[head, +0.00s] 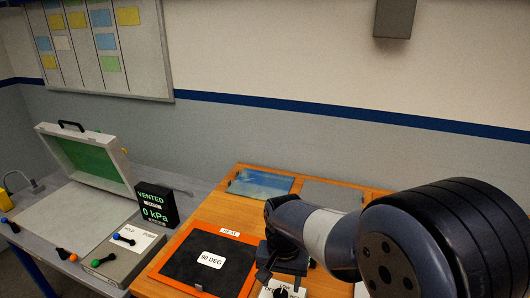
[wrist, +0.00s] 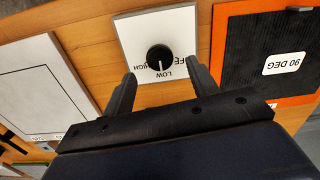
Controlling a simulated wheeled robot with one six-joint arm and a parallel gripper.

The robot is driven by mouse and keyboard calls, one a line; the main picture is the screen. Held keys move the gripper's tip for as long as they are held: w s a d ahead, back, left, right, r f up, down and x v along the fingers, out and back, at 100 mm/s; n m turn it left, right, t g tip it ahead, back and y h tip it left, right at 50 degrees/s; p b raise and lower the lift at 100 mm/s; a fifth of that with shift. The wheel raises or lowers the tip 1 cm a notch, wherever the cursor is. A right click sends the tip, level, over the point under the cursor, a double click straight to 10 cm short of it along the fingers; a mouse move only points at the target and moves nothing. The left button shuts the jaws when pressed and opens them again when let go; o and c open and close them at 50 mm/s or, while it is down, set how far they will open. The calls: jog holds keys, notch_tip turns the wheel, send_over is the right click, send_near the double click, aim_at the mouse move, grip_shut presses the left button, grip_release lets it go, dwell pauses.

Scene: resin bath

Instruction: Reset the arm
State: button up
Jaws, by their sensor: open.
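My gripper (head: 281,275) is in the lower middle of the head view, over the wooden table. In the wrist view my gripper (wrist: 162,75) is open and empty, its two fingers apart. A black knob (wrist: 160,57) on a white plate (wrist: 130,28) shows between and just beyond the fingertips. I cannot tell whether they touch it. The knob's white mark points to LOW. In the head view the knob (head: 281,293) is partly cut off at the bottom edge, just below my gripper.
An orange-framed black heat mat (head: 184,266) with a 90 DEG label lies left of my gripper. A white outlined panel (wrist: 35,75) is on the knob's other side. A vented chamber with raised lid (head: 85,155) and a 0 kPa display (head: 156,206) stand at left.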

aim_at(281, 294)
notch_tip(281, 294, up, 7)
notch_tip(281, 294, down, 11)
jog(key=shift+r, duration=0.15)
jog(key=shift+f+n, duration=0.25)
jog(key=shift+n, duration=0.05)
jog(key=n+p, duration=0.1)
jog(key=n, duration=0.4)
jog(key=shift+r, duration=0.1)
jog(key=n+p, duration=0.1)
jog(key=n, duration=0.5)
notch_tip(281, 294, up, 11)
jog(key=shift+n, duration=0.3)
jog(key=shift+s+f, duration=0.1)
jog(key=shift+f, duration=0.1)
